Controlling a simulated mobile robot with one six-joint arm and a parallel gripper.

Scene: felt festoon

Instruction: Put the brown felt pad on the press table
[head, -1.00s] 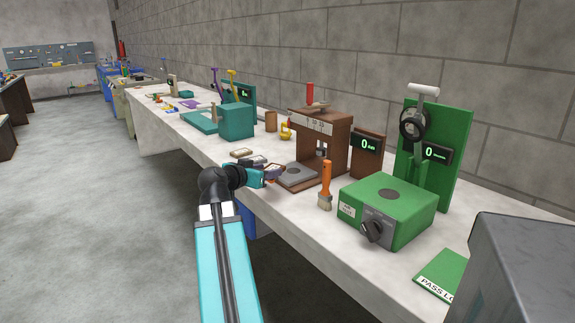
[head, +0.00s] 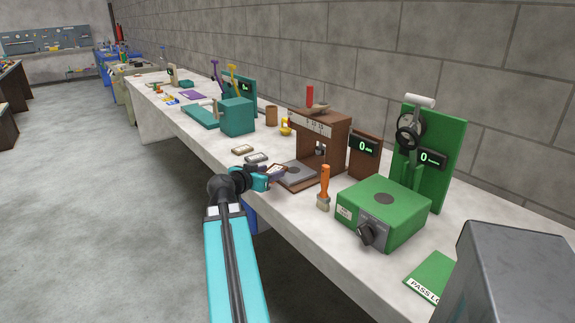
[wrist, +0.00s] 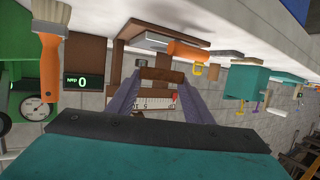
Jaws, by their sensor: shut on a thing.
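My gripper (wrist: 160,84) is shut on the brown felt pad (wrist: 163,76), which spans the space between its fingertips in the wrist view. In the head view my gripper (head: 272,175) is at the front edge of the bench, just left of the brown press (head: 318,135). The pad cannot be clearly made out there. The press table (head: 298,174) is a grey plate low at the front of the press, with nothing seen on it. The pad is in front of the press, apart from the plate as far as I can tell.
Small labelled trays (head: 242,149) lie left of my gripper. A teal machine (head: 237,117) and a yellow item (head: 286,127) stand farther back.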

